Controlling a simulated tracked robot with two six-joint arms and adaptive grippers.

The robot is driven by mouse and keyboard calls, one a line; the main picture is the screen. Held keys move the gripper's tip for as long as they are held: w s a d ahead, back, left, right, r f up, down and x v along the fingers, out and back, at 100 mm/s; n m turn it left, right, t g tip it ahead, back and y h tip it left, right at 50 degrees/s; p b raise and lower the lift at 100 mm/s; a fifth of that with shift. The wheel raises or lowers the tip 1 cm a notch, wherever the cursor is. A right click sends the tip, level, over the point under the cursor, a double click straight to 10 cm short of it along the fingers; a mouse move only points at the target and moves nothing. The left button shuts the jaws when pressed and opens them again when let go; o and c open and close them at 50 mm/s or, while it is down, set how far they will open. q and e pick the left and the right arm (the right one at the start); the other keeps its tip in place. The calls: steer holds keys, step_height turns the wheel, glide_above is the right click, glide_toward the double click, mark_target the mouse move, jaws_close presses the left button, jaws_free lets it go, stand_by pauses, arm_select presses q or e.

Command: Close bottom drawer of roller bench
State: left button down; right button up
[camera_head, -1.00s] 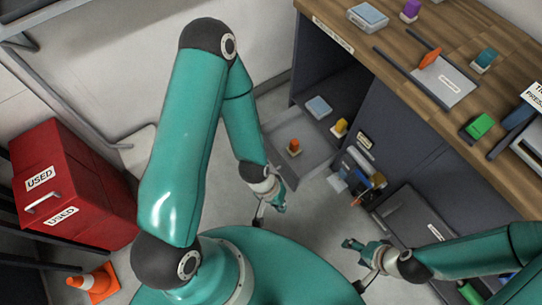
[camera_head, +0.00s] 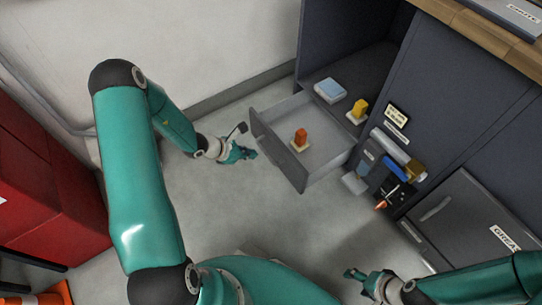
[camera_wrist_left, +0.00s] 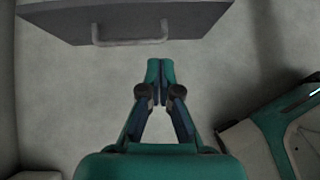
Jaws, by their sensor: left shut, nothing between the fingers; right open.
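The bottom drawer (camera_head: 325,155) of the grey roller bench (camera_head: 345,50) stands pulled out. An orange piece on a pale base (camera_head: 300,140) stands in it. Its dark front panel (camera_head: 277,150) faces my left gripper (camera_head: 252,154), which is shut, empty and just left of the panel in the head view. In the left wrist view, the drawer front (camera_wrist_left: 205,18) with its bar handle (camera_wrist_left: 130,41) lies ahead of the closed fingertips (camera_wrist_left: 160,64), with floor showing between them. My right gripper (camera_head: 352,276) is open and empty, low over the floor near the bottom of the head view.
A blue-topped block (camera_head: 330,90) and a yellow piece (camera_head: 359,108) sit in the bench bay behind the drawer. A cluster of coloured parts (camera_head: 393,165) is on the bench front, right of the drawer. A red cabinet (camera_head: 45,190) stands left. Floor before the drawer is clear.

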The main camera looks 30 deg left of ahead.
arm_select(q)
steer(key=a, duration=0.2)
steer(key=b, duration=0.5)
glide_toward(279, 147)
steer(key=shift+n+t, duration=0.3)
steer(key=shift+n, duration=0.1)
steer(key=x, duration=0.6)
steer(key=shift+s+f, duration=0.2)
steer(key=shift+f, duration=0.15)
steer(key=shift+w+d+r, duration=0.1)
steer(key=shift+w+d, duration=0.05)
steer(key=shift+w, duration=0.1)
arm_select(e)
step_height(279, 147, down, 5)
steer(key=shift+f, duration=0.2)
